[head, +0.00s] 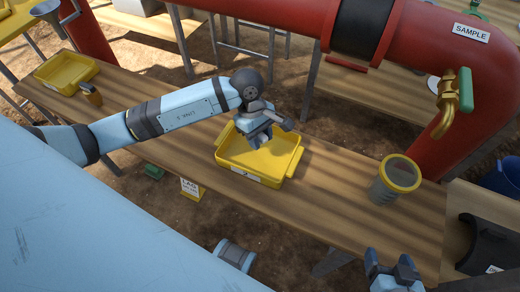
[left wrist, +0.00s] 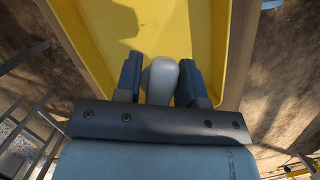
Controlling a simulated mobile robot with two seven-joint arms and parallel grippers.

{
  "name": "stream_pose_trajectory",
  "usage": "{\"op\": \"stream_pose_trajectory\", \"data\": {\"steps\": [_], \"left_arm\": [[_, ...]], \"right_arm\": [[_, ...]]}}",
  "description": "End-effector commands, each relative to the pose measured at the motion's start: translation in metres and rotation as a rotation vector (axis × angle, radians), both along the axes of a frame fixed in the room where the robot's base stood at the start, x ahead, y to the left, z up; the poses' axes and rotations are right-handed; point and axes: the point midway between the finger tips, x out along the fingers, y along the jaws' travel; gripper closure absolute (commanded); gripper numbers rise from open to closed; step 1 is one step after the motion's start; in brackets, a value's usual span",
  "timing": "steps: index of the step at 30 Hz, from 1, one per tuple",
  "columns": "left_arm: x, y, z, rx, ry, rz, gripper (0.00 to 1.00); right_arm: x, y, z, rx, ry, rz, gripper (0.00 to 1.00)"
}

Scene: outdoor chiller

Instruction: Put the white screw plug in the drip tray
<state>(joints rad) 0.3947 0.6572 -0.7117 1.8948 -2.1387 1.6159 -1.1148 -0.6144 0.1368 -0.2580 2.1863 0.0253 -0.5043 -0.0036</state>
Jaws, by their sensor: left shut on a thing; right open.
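The yellow drip tray (head: 283,166) stands on the wooden bench in the middle of the head view. My left gripper (head: 262,142) is over the tray, pointing down into it. In the left wrist view, my left gripper (left wrist: 160,82) is shut on the white screw plug (left wrist: 161,78), a pale rounded piece between the two fingers. The yellow tray floor (left wrist: 160,30) lies beyond it; I cannot tell whether the plug touches it. In the head view the plug is hidden by the gripper. My right gripper (head: 392,278) is open and empty at the bottom right.
A clear jar with a yellow rim (head: 397,178) stands on the bench right of the tray. A brass tap with green handle (head: 450,102) hangs from the red pipe (head: 490,80). Another yellow tray (head: 67,72) is at the far left. Bare bench (head: 335,180) lies between tray and jar.

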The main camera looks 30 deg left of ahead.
Motion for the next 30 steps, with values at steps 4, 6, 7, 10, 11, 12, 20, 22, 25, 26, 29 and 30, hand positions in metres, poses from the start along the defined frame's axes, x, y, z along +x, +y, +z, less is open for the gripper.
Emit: {"op": "stream_pose_trajectory", "data": {"steps": [4, 6, 7, 10, 11, 12, 20, 22, 25, 26, 29, 30], "left_arm": [[0.000, -0.001, -0.015, -0.003, -0.001, 0.001, 1.00], [0.000, 0.000, -0.019, -0.002, -0.001, 0.001, 1.00], [0.000, 0.000, -0.021, -0.001, 0.000, 0.001, 1.00], [0.000, 0.000, -0.033, -0.001, 0.002, 0.002, 1.00], [0.000, 0.000, -0.038, -0.002, 0.001, 0.002, 1.00], [0.000, 0.000, -0.045, -0.002, 0.001, 0.002, 1.00], [0.001, 0.000, -0.059, -0.001, -0.002, 0.000, 1.00], [0.001, 0.000, -0.058, -0.001, -0.002, 0.001, 1.00], [0.001, 0.000, -0.061, -0.001, -0.002, 0.001, 1.00], [0.001, 0.000, -0.062, -0.001, -0.002, 0.001, 1.00], [0.000, 0.000, -0.062, -0.001, -0.001, 0.000, 0.52], [0.000, 0.000, -0.062, -0.001, -0.001, 0.000, 0.43]], "right_arm": [[0.000, 0.000, 0.000, 0.002, -0.003, 0.000, 0.24], [0.000, 0.000, 0.000, 0.003, -0.003, 0.000, 0.24], [0.000, 0.000, -0.001, 0.003, -0.003, 0.000, 0.24], [0.000, 0.000, -0.002, 0.005, -0.004, 0.000, 0.24], [0.000, 0.001, -0.003, 0.005, -0.004, 0.000, 0.24], [0.000, 0.001, -0.003, 0.006, -0.004, 0.000, 0.24], [0.001, 0.002, -0.001, 0.011, -0.008, 0.002, 0.24], [0.001, 0.002, -0.001, 0.011, -0.008, 0.002, 0.24], [0.000, 0.002, -0.003, 0.013, -0.009, 0.002, 0.24], [0.001, 0.002, -0.004, 0.013, -0.009, 0.002, 0.24], [0.001, 0.003, -0.002, 0.015, -0.011, 0.003, 0.24], [0.001, 0.003, -0.002, 0.016, -0.012, 0.003, 0.24]]}}
